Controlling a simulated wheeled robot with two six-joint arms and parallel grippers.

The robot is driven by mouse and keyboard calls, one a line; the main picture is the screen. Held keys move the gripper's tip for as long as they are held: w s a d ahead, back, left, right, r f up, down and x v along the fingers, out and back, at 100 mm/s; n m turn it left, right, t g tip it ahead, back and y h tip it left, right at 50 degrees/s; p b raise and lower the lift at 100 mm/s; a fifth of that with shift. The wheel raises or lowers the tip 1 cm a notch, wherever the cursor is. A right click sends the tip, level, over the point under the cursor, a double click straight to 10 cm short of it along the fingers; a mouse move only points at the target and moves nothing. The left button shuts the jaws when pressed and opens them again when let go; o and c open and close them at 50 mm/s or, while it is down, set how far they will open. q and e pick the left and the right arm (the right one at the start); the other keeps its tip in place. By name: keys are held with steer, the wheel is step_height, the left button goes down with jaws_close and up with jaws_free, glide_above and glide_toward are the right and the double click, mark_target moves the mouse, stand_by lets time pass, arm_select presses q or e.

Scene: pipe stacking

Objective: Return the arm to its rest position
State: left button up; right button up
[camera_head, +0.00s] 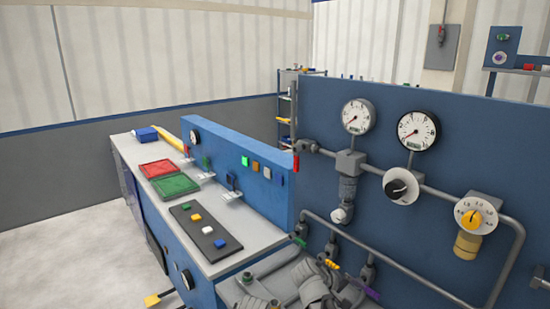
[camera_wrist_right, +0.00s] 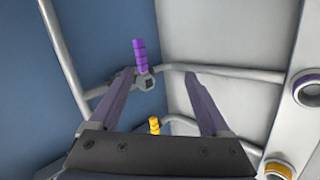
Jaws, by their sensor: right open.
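My right gripper (camera_wrist_right: 159,76) is open in the right wrist view, with its two grey-purple fingers spread apart. Nothing is held between them. A purple valve handle (camera_wrist_right: 140,58) on a grey pipe fitting shows past the fingertips, closer to the left finger. A yellow handle (camera_wrist_right: 155,125) shows lower down, between the fingers. In the head view, grey jointed parts crowd the bottom centre, beside the lower pipe and its coloured handles, and the gripper's outline is hard to pick out there. I do not see my left gripper.
A blue panel (camera_head: 315,112) carries gauges, pipes and a yellow-knobbed dial (camera_head: 470,220) at right. A green handle (camera_head: 298,240) sits on the low pipework. On the bench to the left are a red tray (camera_head: 157,168), a green tray (camera_head: 175,186) and a dark board (camera_head: 186,209) with coloured blocks.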

steer(key=s+a+f+m+g+y, duration=0.1)
steer(key=s+f+y, duration=0.1)
steer(key=s, duration=0.2)
steer(key=s+a+f+m+g+y, duration=0.1)
steer(key=s+a+f+y, duration=0.1)
steer(key=s+y, duration=0.1)
steer(key=s+a+f+m+g+y, duration=0.1)
steer(key=s+a+f+m+y, duration=0.1)
steer(key=s+y, duration=0.1)
steer(key=shift+s+a+f, duration=0.1)
steer(key=shift+s+f, duration=0.05)
steer(key=shift+s, duration=0.25)
steer(key=shift+s+a+f, duration=0.1)
steer(key=shift+s, duration=0.3)
steer(key=s+a+n+g, duration=0.1)
steer(key=s+a+n, duration=0.2)
steer(key=s+a, duration=0.3)
steer(key=a, duration=0.5)
steer(key=shift+a+n+h, duration=0.3)
steer(key=shift+h, duration=0.1)
steer(key=shift+s, duration=0.1)
stand_by(0.4)
